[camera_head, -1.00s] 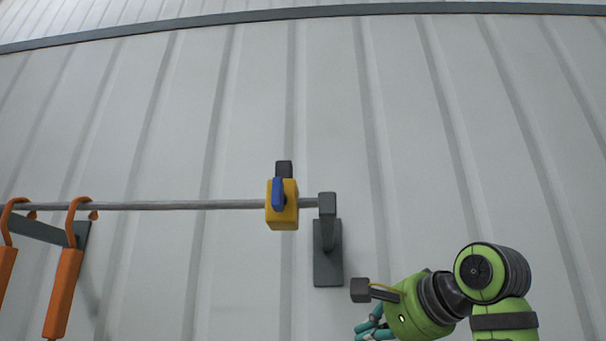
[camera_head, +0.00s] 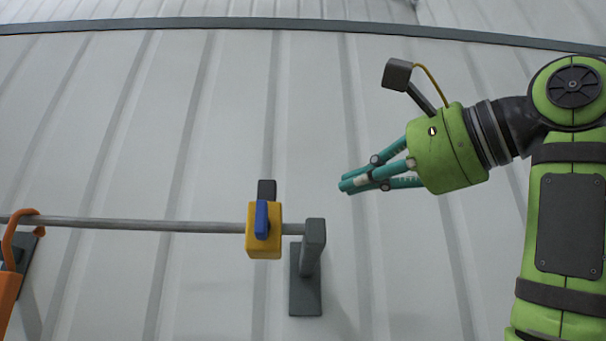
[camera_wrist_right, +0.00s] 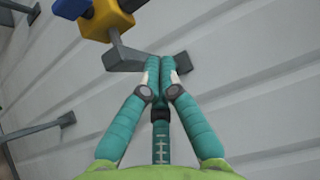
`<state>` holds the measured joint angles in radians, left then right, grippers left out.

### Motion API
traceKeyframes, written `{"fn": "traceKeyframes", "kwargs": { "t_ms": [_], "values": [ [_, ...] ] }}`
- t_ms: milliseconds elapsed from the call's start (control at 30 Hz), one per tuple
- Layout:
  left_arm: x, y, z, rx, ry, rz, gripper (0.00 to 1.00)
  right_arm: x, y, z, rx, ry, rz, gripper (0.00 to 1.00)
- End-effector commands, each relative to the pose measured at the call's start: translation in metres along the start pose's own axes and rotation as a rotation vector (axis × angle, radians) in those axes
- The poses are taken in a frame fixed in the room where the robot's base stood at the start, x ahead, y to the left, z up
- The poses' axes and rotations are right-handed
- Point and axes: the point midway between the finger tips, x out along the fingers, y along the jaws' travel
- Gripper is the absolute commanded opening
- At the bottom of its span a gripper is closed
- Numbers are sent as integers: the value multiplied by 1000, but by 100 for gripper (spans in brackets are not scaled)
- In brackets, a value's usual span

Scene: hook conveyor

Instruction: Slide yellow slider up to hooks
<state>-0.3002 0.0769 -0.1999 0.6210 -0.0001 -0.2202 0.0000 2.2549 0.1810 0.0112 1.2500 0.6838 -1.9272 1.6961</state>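The yellow slider (camera_head: 264,243) sits on a horizontal grey rod (camera_head: 160,225), near the rod's right end. It has a blue part (camera_head: 261,219) on its front and a dark block on top. An orange hook (camera_head: 8,262) hangs on the rod at the far left, partly cut off. My right gripper (camera_head: 343,186) is up and to the right of the slider, apart from it, pointing left with its teal fingers together and empty. In the right wrist view the closed fingertips (camera_wrist_right: 160,62) show below the slider (camera_wrist_right: 103,18). My left gripper is not in view.
A grey bracket (camera_head: 306,280) holds the rod's right end to the ribbed white wall (camera_head: 400,270). It stands between the slider and my right arm's side. The rod is clear between slider and hook.

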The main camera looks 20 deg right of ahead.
Motion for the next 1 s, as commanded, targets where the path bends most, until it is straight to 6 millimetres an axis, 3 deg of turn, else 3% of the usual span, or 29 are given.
{"fn": "traceKeyframes", "kwargs": {
  "t_ms": [33, 200, 400, 1000],
  "values": [
    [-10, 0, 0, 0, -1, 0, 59, 13, -4, 0, 0, -1, 5, 0],
    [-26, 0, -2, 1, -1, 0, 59, 45, -4, 4, -4, -2, 2, 0],
    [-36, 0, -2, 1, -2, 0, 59, 62, -2, 23, -2, 0, 1, 0],
    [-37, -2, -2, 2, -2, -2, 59, 70, 1, 32, -2, -1, 1, 0]
  ]
}}
